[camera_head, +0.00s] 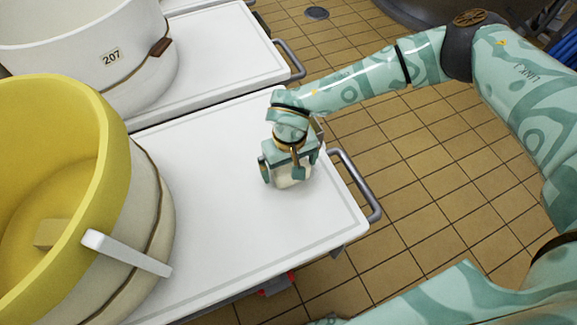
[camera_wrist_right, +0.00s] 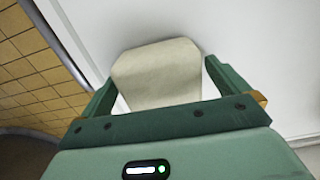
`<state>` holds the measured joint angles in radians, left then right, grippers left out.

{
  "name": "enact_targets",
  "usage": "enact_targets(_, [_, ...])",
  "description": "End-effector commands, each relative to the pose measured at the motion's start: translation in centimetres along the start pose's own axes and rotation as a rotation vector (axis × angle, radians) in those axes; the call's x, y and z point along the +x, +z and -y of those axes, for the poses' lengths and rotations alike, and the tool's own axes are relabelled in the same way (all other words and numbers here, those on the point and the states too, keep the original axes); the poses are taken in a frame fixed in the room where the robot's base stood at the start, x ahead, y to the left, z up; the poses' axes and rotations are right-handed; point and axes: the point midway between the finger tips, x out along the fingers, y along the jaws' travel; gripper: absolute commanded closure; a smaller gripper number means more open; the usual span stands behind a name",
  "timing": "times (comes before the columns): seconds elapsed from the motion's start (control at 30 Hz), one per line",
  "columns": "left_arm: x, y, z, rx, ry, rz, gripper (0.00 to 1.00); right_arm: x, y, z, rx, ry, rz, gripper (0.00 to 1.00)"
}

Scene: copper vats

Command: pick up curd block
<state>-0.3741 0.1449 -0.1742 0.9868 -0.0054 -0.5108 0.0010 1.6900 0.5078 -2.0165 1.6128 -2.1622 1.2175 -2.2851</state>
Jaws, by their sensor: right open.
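A cream curd block (camera_head: 290,181) rests on the white cart top, partly hidden under my right gripper (camera_head: 290,170). In the right wrist view, the curd block (camera_wrist_right: 157,68) lies between the two green fingers of my right gripper (camera_wrist_right: 160,84). The right gripper is open and points down, with one finger on each side of the block. A gap shows beside the right-hand finger; contact at the left-hand finger is hard to tell. The block's near end is hidden by the gripper body. My left gripper is not in view.
The white cart top (camera_head: 225,215) is bare around the block. A yellow-lined vat (camera_head: 85,120) with a pale block (camera_head: 48,233) inside and a white handle (camera_head: 127,253) stands left. A white vat marked 207 (camera_head: 120,85) stands behind. A metal rail (camera_head: 358,185) edges the cart's right side.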

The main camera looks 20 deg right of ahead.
Motion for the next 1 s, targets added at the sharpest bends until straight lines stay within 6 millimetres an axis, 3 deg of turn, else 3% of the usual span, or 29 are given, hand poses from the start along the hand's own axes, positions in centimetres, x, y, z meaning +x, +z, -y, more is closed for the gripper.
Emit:
enact_targets(0.07, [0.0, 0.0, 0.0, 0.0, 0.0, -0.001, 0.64, -0.1, 0.0, 0.0, 0.0, 0.0, -0.001, 0.03])
enact_targets(0.2, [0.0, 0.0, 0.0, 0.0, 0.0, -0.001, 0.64, -0.1, 0.0, 0.0, 0.0, 0.0, 0.0, 0.42])
enact_targets(0.27, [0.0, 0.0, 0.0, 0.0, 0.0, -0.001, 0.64, -0.1, 0.0, 0.0, 0.0, 0.0, 0.0, 0.56])
enact_targets(0.63, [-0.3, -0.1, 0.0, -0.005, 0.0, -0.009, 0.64, -0.7, -0.1, 0.0, 0.001, 0.0, -0.003, 0.56])
enact_targets(0.73, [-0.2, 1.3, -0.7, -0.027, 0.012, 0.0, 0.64, -1.7, -0.1, 0.0, 0.0, 0.0, -0.005, 0.56])
enact_targets(0.83, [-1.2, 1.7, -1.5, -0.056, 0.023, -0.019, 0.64, -4.5, -0.1, 0.1, -0.001, 0.0, -0.013, 0.56])
enact_targets(1.0, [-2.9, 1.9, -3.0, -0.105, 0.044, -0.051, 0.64, -8.9, 1.8, 3.4, -0.008, -0.002, -0.012, 0.56])
